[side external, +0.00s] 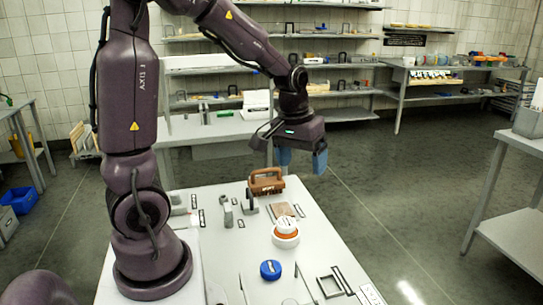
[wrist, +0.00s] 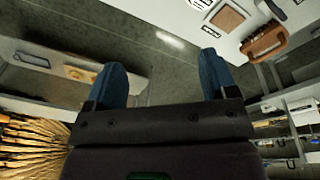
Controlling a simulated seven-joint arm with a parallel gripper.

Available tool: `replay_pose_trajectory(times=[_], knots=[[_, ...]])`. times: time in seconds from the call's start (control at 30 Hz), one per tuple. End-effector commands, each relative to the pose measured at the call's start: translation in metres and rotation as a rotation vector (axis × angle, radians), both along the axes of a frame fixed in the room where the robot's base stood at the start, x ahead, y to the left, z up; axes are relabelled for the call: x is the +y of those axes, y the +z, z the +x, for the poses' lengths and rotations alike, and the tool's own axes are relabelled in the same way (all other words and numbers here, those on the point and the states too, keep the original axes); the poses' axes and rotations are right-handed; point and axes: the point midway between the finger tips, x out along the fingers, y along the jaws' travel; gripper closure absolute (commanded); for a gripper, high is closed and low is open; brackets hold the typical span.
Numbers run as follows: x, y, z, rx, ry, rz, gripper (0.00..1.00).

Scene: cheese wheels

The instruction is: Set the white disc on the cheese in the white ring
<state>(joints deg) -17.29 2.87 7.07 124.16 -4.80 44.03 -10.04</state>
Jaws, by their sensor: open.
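My gripper (side external: 302,163) is open and empty, raised above the far right edge of the white table, with its blue fingers apart. In the wrist view its fingers (wrist: 161,68) have nothing between them. A round stack stands on the table nearer the camera: a white round piece (side external: 287,223) on top, an orange band (side external: 286,233) below it, and white (side external: 285,242) around the bottom. The top piece looks like the white disc, and the orange like the cheese in the white ring. My gripper is well apart from the stack. A white part at the wrist view's top edge is cut off.
A blue round piece (side external: 270,269) lies nearer the camera. A brown handled block (side external: 267,181) stands at the table's far end, with a brown board (side external: 284,209) beside it. A dark frame (side external: 333,283) lies at the near right. Open floor lies right of the table.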

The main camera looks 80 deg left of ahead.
Motion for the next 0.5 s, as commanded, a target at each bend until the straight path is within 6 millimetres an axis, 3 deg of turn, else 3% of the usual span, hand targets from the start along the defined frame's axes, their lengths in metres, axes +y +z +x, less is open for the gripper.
replay_pose_trajectory(times=[0.03,0.2,0.33,0.5], knots=[[-0.021,0.021,-0.007,-0.046,-0.079,0.018,0.21],[-0.077,0.065,-0.043,-0.162,-0.33,0.082,0.21],[-0.105,0.082,-0.073,-0.237,-0.485,0.135,0.21],[-0.122,0.089,-0.098,-0.294,-0.6,0.182,0.21]])
